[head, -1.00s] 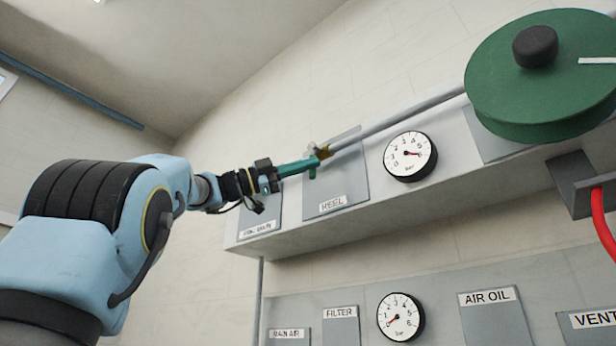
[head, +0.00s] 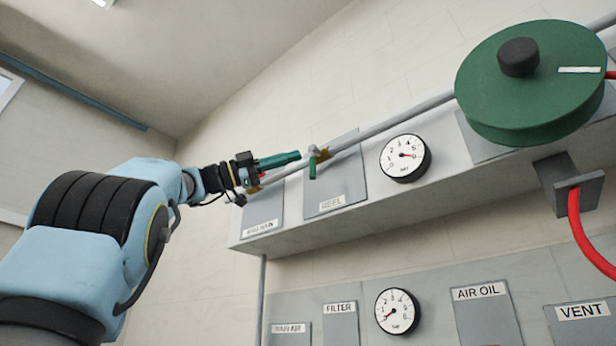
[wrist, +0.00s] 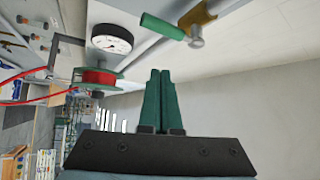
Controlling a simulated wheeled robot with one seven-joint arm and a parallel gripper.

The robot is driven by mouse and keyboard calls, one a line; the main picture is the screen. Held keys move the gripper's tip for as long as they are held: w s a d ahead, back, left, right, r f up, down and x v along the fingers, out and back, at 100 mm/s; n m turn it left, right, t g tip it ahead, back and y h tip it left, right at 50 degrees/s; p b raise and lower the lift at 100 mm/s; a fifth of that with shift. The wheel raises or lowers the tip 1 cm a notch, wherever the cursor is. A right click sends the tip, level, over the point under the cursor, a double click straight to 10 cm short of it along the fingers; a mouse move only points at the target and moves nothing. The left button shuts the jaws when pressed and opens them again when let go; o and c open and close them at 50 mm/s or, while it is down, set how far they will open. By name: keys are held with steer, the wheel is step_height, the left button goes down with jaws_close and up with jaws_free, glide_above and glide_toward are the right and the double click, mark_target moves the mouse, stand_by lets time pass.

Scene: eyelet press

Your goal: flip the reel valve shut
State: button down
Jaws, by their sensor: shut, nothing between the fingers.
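The reel valve has a brass body (head: 324,154) on the grey pipe above the plate labelled REEL (head: 338,190). Its green handle (head: 312,166) points down, crosswise to the pipe. In the wrist view the green handle (wrist: 162,25), silver hub (wrist: 196,41) and brass body (wrist: 204,12) show near the top. My gripper (head: 299,155) has its green fingers together and empty, just left of the valve with a small gap. In the wrist view the closed fingers (wrist: 160,72) lie below the handle, apart from it.
The pipe (head: 400,120) runs up right to a green hose reel (head: 530,85). A gauge (head: 405,158) sits right of the valve, its needle near 5. The ledge (head: 350,220) lies below. A lower panel holds another gauge (head: 397,311).

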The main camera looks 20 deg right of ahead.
steer(key=a, duration=0.1)
steer(key=w+a, duration=0.1)
steer(key=shift+w+a, duration=0.2)
steer(key=shift+a, duration=0.2)
stand_by(0.3)
